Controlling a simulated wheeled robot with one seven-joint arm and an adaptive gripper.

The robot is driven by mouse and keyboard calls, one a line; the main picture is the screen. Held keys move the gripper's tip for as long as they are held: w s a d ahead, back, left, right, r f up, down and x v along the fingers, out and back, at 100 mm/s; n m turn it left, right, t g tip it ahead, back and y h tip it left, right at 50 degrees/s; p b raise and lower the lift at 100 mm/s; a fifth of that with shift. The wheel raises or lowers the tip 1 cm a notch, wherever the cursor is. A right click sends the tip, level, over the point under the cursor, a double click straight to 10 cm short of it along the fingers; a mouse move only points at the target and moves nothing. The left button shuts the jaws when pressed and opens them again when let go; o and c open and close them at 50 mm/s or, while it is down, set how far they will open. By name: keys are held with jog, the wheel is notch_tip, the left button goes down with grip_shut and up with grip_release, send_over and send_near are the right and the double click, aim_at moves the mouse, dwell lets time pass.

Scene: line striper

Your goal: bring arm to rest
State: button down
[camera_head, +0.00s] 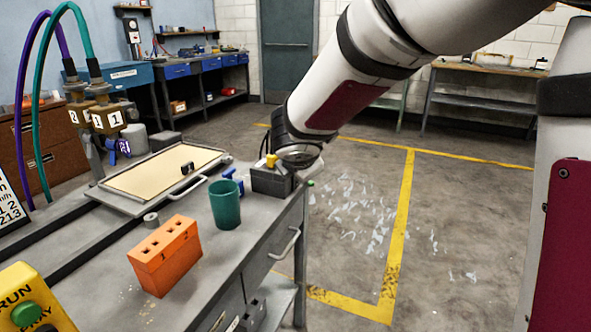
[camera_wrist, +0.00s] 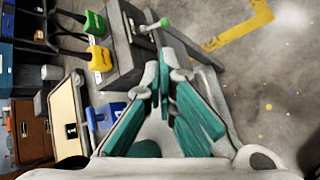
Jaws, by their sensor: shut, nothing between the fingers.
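My arm reaches down from the top right of the head view, its wrist end near the right edge of the workbench (camera_head: 115,290). My gripper (camera_wrist: 160,78) shows in the wrist view with its teal-padded fingers shut and nothing between them. In the head view the fingers cannot be made out. Below the wrist end, a dark grey box (camera_head: 268,184) stands at the bench edge; it also shows in the wrist view (camera_wrist: 128,50), beside the fingertips. I cannot tell whether the gripper touches it.
The bench holds an orange block with holes (camera_head: 165,257), a teal cup (camera_head: 225,205), a grey ring (camera_head: 150,220) and a tray (camera_head: 130,207) with a cream panel (camera_head: 165,172). A yellow RUN box (camera_head: 32,300) stands front left. Open floor (camera_head: 460,220) lies right of the bench.

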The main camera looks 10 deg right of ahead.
jog(key=s+d+r+m+g+h, duration=0.1)
jog(key=s+d+r+m+g, duration=0.1)
jog(key=s+d+m, duration=0.7)
jog(key=s+d+r+m+g+h, duration=0.25)
jog(key=s+m, duration=0.25)
jog(key=s, duration=0.8)
jog(key=s+a+f+m+g+y, duration=0.25)
jog(key=s+m, duration=0.25)
jog(key=s, duration=0.5)
jog(key=s+a+f+m+g+y, duration=0.1)
jog(key=s+a+m+y, duration=0.25)
jog(key=s, duration=0.75)
notch_tip(320, 180, up, 20)
jog(key=t+p, duration=0.3)
jog(key=p, duration=1.5)
jog(key=shift+w+a, duration=0.25)
jog(key=shift+a, duration=0.1)
jog(key=shift+r, duration=0.1)
